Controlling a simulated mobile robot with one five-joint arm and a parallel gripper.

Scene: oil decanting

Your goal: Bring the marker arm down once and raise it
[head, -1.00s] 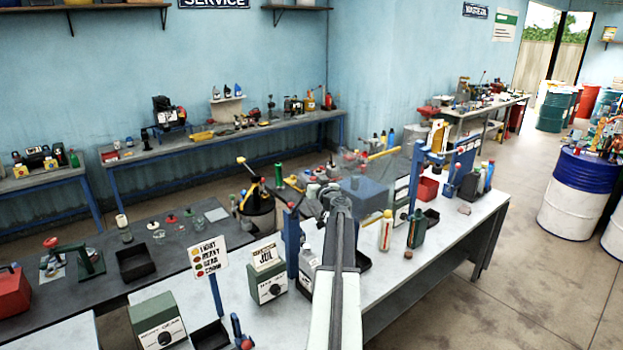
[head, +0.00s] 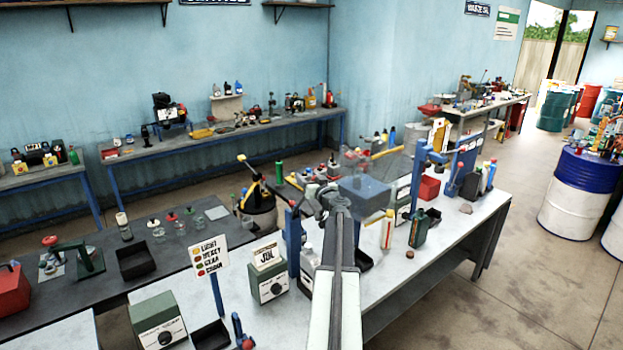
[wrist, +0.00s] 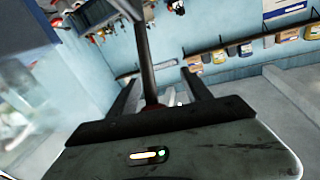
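My gripper (wrist: 160,98) shows in the wrist view with its two dark fingers apart. A dark rod with a red part (wrist: 150,103) near its lower end stands in line with the gap; I cannot tell whether it is between the fingers or beyond them. In the head view my arm reaches over the white bench and its end is cluttered by things behind it. Which one is the marker arm is unclear.
A translucent blue box (head: 366,192) is close beside my arm's end. A sign with coloured dots (head: 209,256), a green box (head: 158,320) and a small bottle (head: 387,230) stand on the white bench (head: 455,222).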

